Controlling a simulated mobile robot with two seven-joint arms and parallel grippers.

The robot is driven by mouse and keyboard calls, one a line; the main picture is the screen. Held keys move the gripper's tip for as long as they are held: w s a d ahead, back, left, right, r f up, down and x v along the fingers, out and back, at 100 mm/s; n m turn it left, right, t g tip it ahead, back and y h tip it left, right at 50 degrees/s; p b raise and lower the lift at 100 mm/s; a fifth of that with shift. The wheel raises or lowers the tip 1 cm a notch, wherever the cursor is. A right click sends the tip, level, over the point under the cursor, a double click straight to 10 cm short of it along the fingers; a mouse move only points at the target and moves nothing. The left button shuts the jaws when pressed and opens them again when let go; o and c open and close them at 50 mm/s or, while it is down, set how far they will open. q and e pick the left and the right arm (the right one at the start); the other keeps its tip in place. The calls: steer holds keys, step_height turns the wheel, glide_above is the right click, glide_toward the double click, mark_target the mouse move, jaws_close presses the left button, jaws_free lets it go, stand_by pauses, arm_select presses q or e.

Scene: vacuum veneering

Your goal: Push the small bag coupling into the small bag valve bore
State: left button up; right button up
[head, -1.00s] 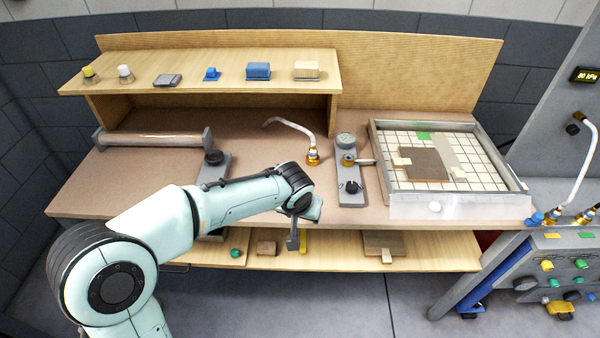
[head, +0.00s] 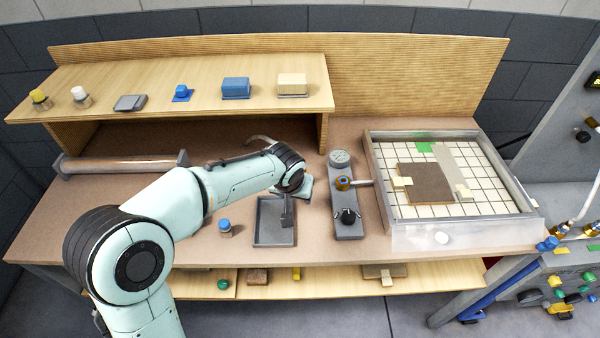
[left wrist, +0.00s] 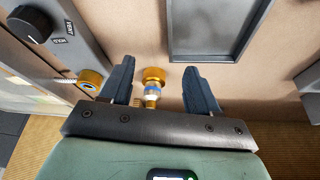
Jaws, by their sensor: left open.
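The small bag coupling (left wrist: 152,92), brass with a white and blue body, shows in the left wrist view between the two fingers of my left gripper (left wrist: 158,70). The fingers are apart, with a gap on each side of it. In the head view my left gripper (head: 288,205) is over the bench, and the arm hides the coupling. The valve block (head: 347,222) stands just right of the gripper, with a brass fitting (head: 343,183) and a black knob. In the left wrist view the brass fitting (left wrist: 90,78) is left of the fingers. My right gripper is not in view.
A shallow grey tray (head: 262,238) lies near the gripper. A small blue-capped piece (head: 225,229) stands left of it. The framed grid bed (head: 380,205) with a brown panel (head: 426,184) is at the right. A shelf (head: 210,97) with small items runs along the back.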

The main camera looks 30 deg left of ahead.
arm_select(q)
steer(key=w+a+p, duration=0.1)
steer(key=w, duration=0.5)
steer(key=w+a+p, duration=0.1)
steer(key=w, duration=0.2)
steer(key=shift+a+p, duration=0.3)
steer(key=shift+a, duration=0.05)
steer(key=shift+w+f, duration=0.15)
steer(key=shift+f, duration=0.4)
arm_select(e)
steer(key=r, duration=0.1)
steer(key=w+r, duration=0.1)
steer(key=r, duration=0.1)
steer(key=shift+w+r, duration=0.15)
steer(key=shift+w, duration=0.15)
arm_select(q)
jaws_close()
steer(key=shift+r, duration=0.2)
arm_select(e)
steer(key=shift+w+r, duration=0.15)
arm_select(q)
steer(key=shift+r+p, duration=1)
steer(key=shift+r, duration=0.75)
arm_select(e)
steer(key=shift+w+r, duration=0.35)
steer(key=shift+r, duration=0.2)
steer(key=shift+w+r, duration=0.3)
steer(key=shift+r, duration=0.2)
